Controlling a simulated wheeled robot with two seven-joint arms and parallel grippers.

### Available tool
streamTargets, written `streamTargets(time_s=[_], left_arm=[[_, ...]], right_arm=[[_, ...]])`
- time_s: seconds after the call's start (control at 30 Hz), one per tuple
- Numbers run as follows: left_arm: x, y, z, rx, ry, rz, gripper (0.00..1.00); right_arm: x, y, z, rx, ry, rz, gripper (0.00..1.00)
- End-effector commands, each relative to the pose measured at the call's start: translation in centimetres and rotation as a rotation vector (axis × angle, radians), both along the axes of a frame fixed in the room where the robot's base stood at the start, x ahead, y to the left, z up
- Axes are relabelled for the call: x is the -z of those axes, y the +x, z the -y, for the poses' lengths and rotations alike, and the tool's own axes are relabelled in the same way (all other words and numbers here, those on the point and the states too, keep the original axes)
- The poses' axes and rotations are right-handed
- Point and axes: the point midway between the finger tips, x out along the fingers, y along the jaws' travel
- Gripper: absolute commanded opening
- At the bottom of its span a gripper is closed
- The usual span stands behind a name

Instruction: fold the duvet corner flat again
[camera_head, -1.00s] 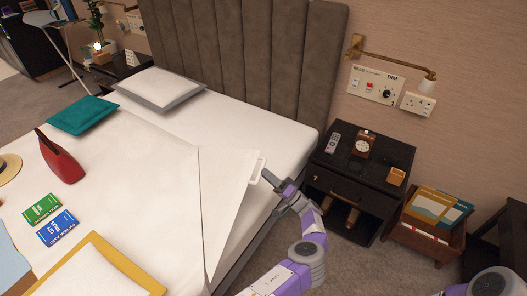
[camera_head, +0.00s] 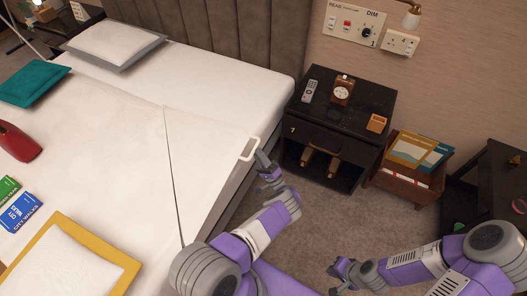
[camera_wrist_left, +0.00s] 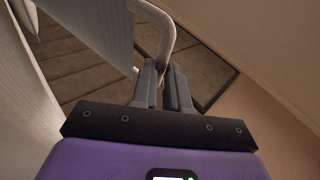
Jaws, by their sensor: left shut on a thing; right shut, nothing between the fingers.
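The white duvet (camera_head: 95,140) covers the bed, and its corner flap (camera_head: 205,160) spreads to the bed's right edge, with a crease line along its left side. A white loop handle (camera_head: 251,148) sits at the flap's outer corner. My left gripper (camera_head: 262,164) is shut on this loop beside the mattress edge. In the left wrist view, the gripper (camera_wrist_left: 165,78) has the pale loop (camera_wrist_left: 163,30) at its fingertips, with white cloth (camera_wrist_left: 95,25) hanging beside it. My right gripper (camera_head: 340,272) is shut and empty, low over the carpet, away from the bed.
A dark nightstand (camera_head: 335,125) stands right of the bed with a remote (camera_head: 310,91), a clock (camera_head: 342,88) and an orange box (camera_head: 376,122) on it. A wooden crate (camera_head: 405,180) stands beside it. A pillow in a yellow frame (camera_head: 75,262) lies on the bed. Carpet between is clear.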

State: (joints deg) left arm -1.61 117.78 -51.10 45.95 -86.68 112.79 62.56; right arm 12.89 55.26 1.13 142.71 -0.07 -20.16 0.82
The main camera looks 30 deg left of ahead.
Motion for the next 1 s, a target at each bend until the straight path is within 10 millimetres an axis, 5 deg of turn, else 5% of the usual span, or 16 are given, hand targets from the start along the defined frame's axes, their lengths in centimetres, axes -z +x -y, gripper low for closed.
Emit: streamTargets(time_s=[0.47, 0.5, 0.63, 1.0], left_arm=[[0.60, -0.54, -0.46, -0.020, 0.001, -0.011, 0.00], [0.60, -0.54, -0.46, -0.020, 0.001, -0.011, 0.19], [0.52, -0.44, -0.37, -0.017, 0.002, -0.009, 0.39], [0.39, -0.27, -0.19, -0.010, 0.005, -0.006, 0.40]], right_arm=[[0.03, 0.02, 0.00, 0.000, 0.000, 0.000, 0.00], [0.04, 0.02, 0.00, 0.000, 0.000, 0.000, 0.00], [0.04, 0.01, 0.00, 0.000, 0.000, 0.000, 0.00], [0.03, 0.01, 0.00, 0.000, 0.000, 0.000, 0.00]])
